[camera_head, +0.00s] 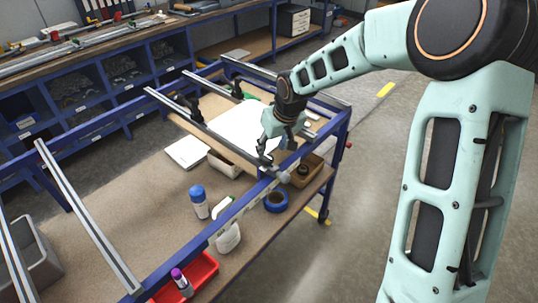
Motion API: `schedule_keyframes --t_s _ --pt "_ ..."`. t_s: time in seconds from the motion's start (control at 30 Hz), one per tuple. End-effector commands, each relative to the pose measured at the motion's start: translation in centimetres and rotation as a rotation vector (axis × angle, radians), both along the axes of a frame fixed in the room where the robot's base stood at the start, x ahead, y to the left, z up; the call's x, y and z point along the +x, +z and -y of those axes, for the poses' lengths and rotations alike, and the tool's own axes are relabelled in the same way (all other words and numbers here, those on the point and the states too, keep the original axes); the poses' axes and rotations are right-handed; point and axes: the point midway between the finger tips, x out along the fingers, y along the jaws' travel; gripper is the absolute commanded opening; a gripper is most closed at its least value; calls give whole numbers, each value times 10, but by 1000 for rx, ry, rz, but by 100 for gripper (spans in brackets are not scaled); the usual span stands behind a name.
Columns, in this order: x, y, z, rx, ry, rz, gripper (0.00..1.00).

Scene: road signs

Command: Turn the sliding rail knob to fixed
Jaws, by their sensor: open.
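My gripper (268,154) reaches down from the upper right to the near blue beam of the frame, by the end of a sliding rail. It is open. A small light-grey knob-like part (284,175) shows on the near beam, just below and right of the fingers. Dark parts at the fingertips blend together, so I cannot tell whether the fingers touch a knob. The sliding rail (196,127) runs from upper left toward the gripper. A white sheet (242,125) lies behind the gripper. The knob's turned position is too small to read.
The blue frame (222,221) stands over a brown workbench (130,205). A blue-capped bottle (199,202), white bottle (228,232), blue tape roll (276,201), red tray (200,272) and cardboard box (309,172) are near the front edge. Open floor lies to the right.

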Motion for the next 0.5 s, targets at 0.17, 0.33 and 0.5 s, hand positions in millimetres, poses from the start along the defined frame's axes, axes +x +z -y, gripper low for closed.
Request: schedule_keyframes --t_s 0.17,0.33,0.5 --pt "9 -30 -6 -1 3 -4 44" --pt "16 -46 -9 0 0 -1 44" --pt "19 -52 -11 0 1 0 44"
